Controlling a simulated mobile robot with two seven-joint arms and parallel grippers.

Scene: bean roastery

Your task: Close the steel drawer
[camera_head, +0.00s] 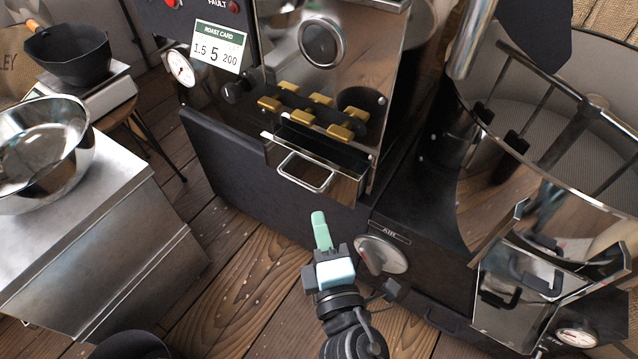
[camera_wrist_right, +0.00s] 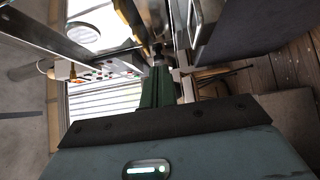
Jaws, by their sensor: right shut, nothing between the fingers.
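The steel drawer (camera_head: 345,184) juts out from the lower front of the dark roasting machine, with its dark inside showing behind the front panel, so it stands open. A steel loop handle (camera_head: 305,172) is on its front. My right gripper (camera_head: 319,218) is shut and empty, with pale green fingers pointing up the picture, just below the handle. A gap shows between fingertips and handle; the depth between them is hard to judge. In the right wrist view the dark green fingers (camera_wrist_right: 158,88) are together. My left gripper is not in view.
Brass-coloured knobs (camera_head: 313,108) sit above the drawer. A round dial (camera_head: 381,255) is right of my gripper. A steel-sided unit (camera_head: 520,285) stands at the right. A steel bowl (camera_head: 72,160) rests on a counter (camera_head: 110,178) at left. Wooden floor between is clear.

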